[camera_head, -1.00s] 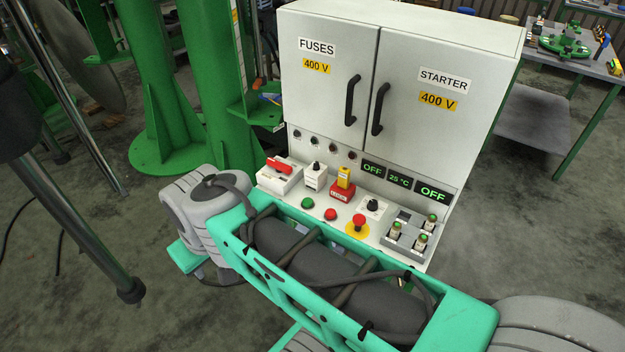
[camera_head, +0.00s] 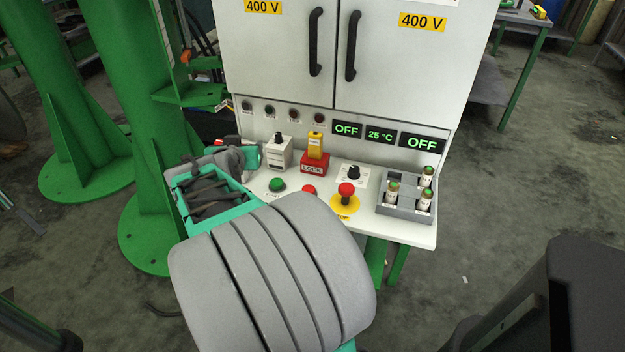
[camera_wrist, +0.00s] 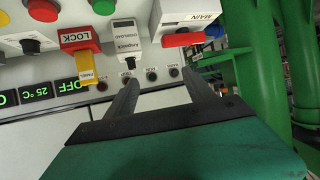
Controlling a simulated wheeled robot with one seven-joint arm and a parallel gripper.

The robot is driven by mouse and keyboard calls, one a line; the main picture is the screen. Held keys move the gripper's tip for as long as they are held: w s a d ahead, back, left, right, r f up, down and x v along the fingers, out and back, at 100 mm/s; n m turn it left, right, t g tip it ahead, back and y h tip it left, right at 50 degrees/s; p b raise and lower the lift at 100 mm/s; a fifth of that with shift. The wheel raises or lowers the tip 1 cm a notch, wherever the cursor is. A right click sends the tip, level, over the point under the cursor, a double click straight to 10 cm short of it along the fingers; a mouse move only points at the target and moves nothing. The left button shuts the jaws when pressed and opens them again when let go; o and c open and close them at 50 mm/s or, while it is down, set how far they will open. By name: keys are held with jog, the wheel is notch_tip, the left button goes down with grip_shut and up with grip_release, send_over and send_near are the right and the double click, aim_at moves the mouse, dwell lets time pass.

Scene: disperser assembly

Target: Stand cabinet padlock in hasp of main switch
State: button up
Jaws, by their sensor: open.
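The yellow padlock (camera_head: 316,145) stands upright in the red LOCK holder (camera_head: 315,164) on the control panel. In the wrist view, which is upside down, the padlock (camera_wrist: 86,66) and holder (camera_wrist: 75,39) are left of my fingers. The main switch, a white box (camera_wrist: 182,8) marked MAIN with a red handle (camera_wrist: 188,40), lies beyond my right-hand finger there. In the head view my arm hides nearly all of this switch. My gripper (camera_wrist: 160,95) is open and empty, its two dark fingers apart. Its fingertips cannot be made out in the head view. The hasp is not clear.
A white selector box (camera_head: 278,153) stands between the main switch and padlock. Green (camera_head: 277,185) and red buttons, a black knob (camera_head: 354,171), a red stop button (camera_head: 346,190) and a grey fuse tray (camera_head: 405,205) share the panel. The cabinet (camera_head: 390,70) rises behind.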

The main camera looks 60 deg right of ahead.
aim_at(316, 140)
jog(key=s+d+f+h+b, duration=0.1)
jog(key=d, duration=0.1)
jog(key=s+d+f+m+g+h+b, duration=0.1)
jog(key=s+d+f, duration=0.1)
jog(key=d, duration=0.1)
jog(key=s+d+f+m+b, duration=0.1)
jog(key=s+d+f, duration=0.1)
jog(key=shift+d+f+h, duration=0.15)
jog(key=shift+h, duration=0.25)
jog(key=s+d+g+h+b, duration=0.1)
jog(key=s+d+b, duration=0.1)
jog(key=s+d, duration=0.1)
jog(key=s+d+m+g+h+b, duration=0.1)
jog(key=s+d+h+b, duration=0.1)
jog(key=s+d, duration=0.1)
jog(key=shift+s+d+m+h, duration=0.15)
jog(key=shift+s+m+h, duration=0.15)
jog(key=shift+s, duration=0.2)
jog(key=w+d, duration=0.1)
jog(key=d, duration=0.6)
jog(key=shift+w+d+b, duration=0.25)
jog(key=shift+b, duration=0.05)
grip_shut()
